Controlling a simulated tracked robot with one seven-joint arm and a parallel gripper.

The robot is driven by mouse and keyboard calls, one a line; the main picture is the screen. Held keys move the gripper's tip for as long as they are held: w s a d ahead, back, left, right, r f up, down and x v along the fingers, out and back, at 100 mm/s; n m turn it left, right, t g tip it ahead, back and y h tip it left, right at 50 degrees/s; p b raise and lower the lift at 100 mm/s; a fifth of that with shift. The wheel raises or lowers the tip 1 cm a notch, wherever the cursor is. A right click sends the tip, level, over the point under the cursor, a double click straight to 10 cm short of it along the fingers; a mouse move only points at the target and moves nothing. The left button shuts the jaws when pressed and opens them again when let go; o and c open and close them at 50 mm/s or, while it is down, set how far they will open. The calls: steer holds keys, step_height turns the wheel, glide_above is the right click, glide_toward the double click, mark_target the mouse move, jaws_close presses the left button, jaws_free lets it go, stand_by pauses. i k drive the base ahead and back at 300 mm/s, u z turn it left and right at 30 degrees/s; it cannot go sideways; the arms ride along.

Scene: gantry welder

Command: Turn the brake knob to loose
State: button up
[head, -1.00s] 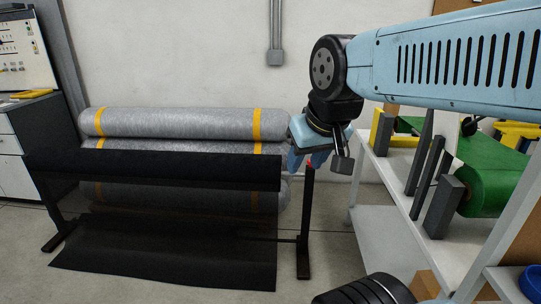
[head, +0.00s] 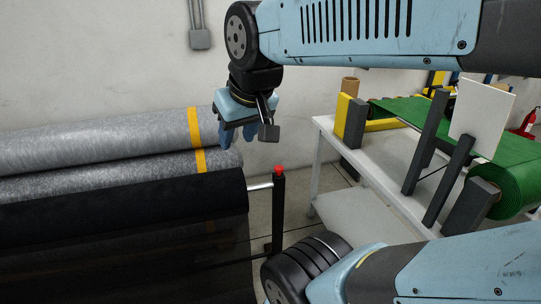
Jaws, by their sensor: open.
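The brake knob (head: 279,170) is a small red knob on top of the black upright post (head: 278,210) at the right end of the black fabric roll (head: 130,205). A light metal shaft (head: 260,186) runs between the roll and the post. My gripper (head: 226,158) points down, open and empty, above and to the left of the knob, apart from it in the picture. Its fingers appear in front of the grey roll's end. The knob is in plain view; I cannot tell its setting.
Grey wrapped rolls (head: 90,140) with yellow bands lie behind the black roll, against the wall. A white table (head: 375,155) with a green belt (head: 515,183) and dark upright bars (head: 428,140) stands to the right. Some floor shows between post and table.

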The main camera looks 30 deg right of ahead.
mark_target(279, 169)
steer(key=z, duration=0.2)
steer(key=i, duration=0.6)
steer(key=z, duration=0.3)
steer(key=k, duration=0.75)
steer(key=z, duration=0.2)
steer(key=i, duration=0.75)
steer(key=u, duration=0.1)
